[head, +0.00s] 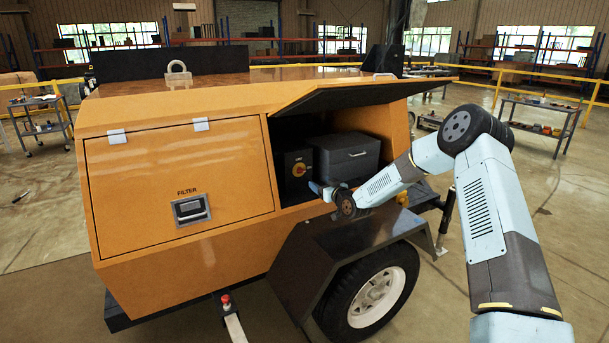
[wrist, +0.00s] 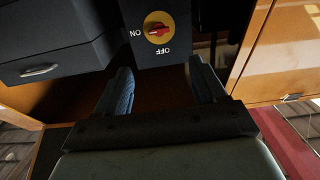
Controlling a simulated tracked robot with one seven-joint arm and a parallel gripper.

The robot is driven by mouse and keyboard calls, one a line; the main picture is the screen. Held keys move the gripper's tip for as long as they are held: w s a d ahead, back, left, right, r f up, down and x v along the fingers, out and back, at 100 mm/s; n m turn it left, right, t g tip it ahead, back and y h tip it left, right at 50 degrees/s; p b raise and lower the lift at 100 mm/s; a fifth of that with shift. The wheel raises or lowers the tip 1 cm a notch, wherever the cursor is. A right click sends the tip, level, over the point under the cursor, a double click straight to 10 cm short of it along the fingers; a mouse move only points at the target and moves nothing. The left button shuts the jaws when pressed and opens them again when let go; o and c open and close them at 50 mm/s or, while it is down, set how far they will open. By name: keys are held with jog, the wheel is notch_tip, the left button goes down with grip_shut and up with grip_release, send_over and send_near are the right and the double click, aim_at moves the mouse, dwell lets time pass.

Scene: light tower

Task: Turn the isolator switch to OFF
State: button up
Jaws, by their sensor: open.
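The isolator switch is a red handle on a round yellow plate, on a dark box inside the open compartment. It shows in the head view (head: 298,169) and at the top of the wrist view (wrist: 158,28). In the wrist view the labels appear upside down, with ON left of the plate and OFF below it. The red handle lies roughly sideways, in line with the ON label. My gripper (wrist: 160,68) is open and empty, its fingers apart below the switch in the wrist view. In the head view my gripper (head: 317,188) is at the compartment opening, to the switch's lower right.
A grey case (head: 345,155) with a handle sits right of the switch box. The raised dark hatch (head: 350,95) overhangs the opening. A closed orange FILTER door (head: 175,180) is to the left. The black fender (head: 345,235) and wheel (head: 375,297) stand below.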

jog(key=f, duration=0.1)
send_near(303, 171)
jog(key=x, duration=0.8)
jog(key=shift+w+a, duration=0.1)
jog(key=shift+a, duration=0.15)
jog(key=shift+c, duration=0.5)
jog(key=shift+d, duration=0.1)
jog(key=c, duration=1)
